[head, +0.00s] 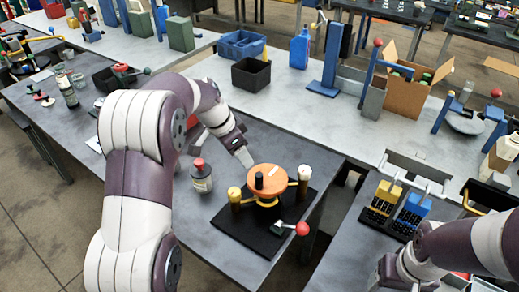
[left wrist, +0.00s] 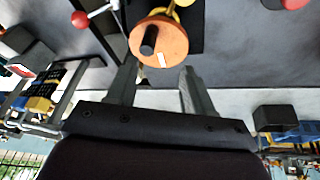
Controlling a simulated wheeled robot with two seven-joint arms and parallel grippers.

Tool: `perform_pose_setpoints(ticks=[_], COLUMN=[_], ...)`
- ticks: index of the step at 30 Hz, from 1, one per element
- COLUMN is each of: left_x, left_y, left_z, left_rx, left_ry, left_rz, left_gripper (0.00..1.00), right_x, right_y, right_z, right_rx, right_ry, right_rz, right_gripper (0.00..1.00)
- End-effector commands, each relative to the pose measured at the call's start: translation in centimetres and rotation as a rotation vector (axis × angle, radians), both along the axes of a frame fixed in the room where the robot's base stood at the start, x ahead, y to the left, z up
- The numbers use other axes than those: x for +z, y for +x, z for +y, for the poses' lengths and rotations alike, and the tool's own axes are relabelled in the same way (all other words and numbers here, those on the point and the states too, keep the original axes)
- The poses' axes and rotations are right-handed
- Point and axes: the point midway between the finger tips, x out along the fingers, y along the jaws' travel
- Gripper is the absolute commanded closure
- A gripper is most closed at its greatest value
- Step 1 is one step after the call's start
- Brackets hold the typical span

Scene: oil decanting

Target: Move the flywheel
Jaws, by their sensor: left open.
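The disc also shows in the left wrist view (left wrist: 160,42). My left gripper (head: 246,160) is open and empty, just behind the disc in the head view. In the left wrist view its two fingers (left wrist: 160,68) stand apart near the disc's edge, with nothing between them. My right arm comes in at the lower right; its fingers cannot be made out.
A red-capped bottle (head: 201,176) stands left of the base plate. A red-knobbed lever (head: 302,228) is at the plate's front right. A black bin (head: 251,75) stands behind on the pale table. A tray with yellow and blue blocks (head: 412,212) is at the right.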

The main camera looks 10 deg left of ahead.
Motion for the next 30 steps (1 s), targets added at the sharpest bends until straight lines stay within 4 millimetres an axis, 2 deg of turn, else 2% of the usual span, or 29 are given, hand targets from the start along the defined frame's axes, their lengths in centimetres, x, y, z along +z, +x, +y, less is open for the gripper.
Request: perform_pose_setpoints(ticks=[3,8,11,18,20,25,30], left_x=[0.9,0.4,-1.5,-7.6,-7.7,-9.9,-10.9], left_y=[0.2,-0.2,0.1,1.2,1.4,2.0,2.1], left_z=[-0.6,-0.9,-1.4,-3.4,-3.9,-4.8,-5.0], left_rx=[-0.142,-0.249,-0.259,-0.258,-0.257,-0.256,-0.255], left_ry=[-0.001,0.008,0.011,0.012,0.011,0.011,0.012], left_rz=[-0.041,-0.057,-0.061,-0.06,-0.058,-0.06,-0.061], left_gripper=[0.49,0.49,0.49,0.49,0.49,0.49,0.49], right_x=[-0.1,-0.6,-2.3,-7.8,-6.8,-6.2,-6.2], right_y=[0.0,-0.1,-0.1,-0.1,-0.2,-0.1,-0.1], right_z=[0.0,0.0,0.0,0.0,0.0,0.0,0.0], right_rx=[0.0,0.0,0.0,0.0,0.0,0.0,0.0], right_ry=[0.0,0.0,0.0,0.0,0.0,0.0,0.0], right_rz=[0.001,0.001,0.001,0.001,0.002,0.0,0.0], right_gripper=[0.31,0.31,0.31,0.31,0.31,0.31,0.31])
